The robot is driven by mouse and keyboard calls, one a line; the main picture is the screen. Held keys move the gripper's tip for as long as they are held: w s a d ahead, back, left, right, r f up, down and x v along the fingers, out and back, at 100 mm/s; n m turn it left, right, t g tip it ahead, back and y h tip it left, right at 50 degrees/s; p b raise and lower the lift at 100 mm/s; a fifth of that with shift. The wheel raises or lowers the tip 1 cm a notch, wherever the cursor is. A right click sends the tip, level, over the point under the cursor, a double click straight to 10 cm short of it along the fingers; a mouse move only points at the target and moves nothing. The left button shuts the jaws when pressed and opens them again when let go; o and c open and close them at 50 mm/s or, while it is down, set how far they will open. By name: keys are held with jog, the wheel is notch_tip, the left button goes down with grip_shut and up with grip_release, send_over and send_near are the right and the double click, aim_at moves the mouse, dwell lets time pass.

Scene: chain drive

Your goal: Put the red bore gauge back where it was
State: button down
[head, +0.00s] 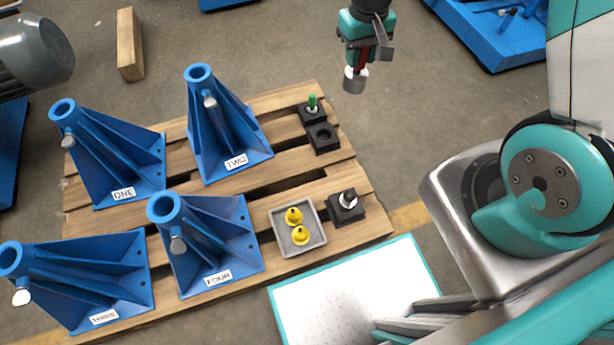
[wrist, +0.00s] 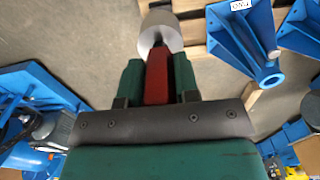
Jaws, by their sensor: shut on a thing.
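My gripper (head: 368,48) is shut on the red bore gauge and holds it in the air beyond the pallet's far right corner. In the wrist view, the gauge's red handle (wrist: 157,76) sits between the two green fingers, with its wide grey cylindrical end (wrist: 160,24) pointing away from the gripper. In the head view, that grey end (head: 354,81) hangs down below the fingers and most of the red is hidden. A black block with an empty round hole (head: 323,138) is on the pallet's right side. Beside it, another black block (head: 307,116) holds a green-handled gauge (head: 312,102).
A black block (head: 345,209) with a silver-topped piece stands nearer. Beside it is a grey tray (head: 283,246) with yellow parts. Blue stands ONE (head: 120,165), TWO (head: 225,135), THREE (head: 85,280) and FOUR (head: 205,250) fill the pallet's left and middle. A white, teal-edged panel (head: 345,300) lies in front.

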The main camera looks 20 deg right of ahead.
jog(key=w+a+f+b, duration=0.1)
jog(key=a+f+b, duration=0.2)
jog(key=f+b, duration=0.9)
jog(key=w+a+f+b, duration=0.2)
jog(key=f+b, duration=1.1)
jog(key=f, duration=0.9)
jog(key=w+a+f+b, duration=0.2)
jog(key=a+f+b, duration=0.2)
jog(key=f+b, duration=0.8)
notch_tip(320, 180, down, 5)
jog(key=shift+a+f, duration=0.1)
jog(key=shift+f+b, duration=0.1)
jog(key=shift+b, duration=0.2)
jog(key=c, duration=0.8)
grip_release()
jog(key=shift+c, duration=0.2)
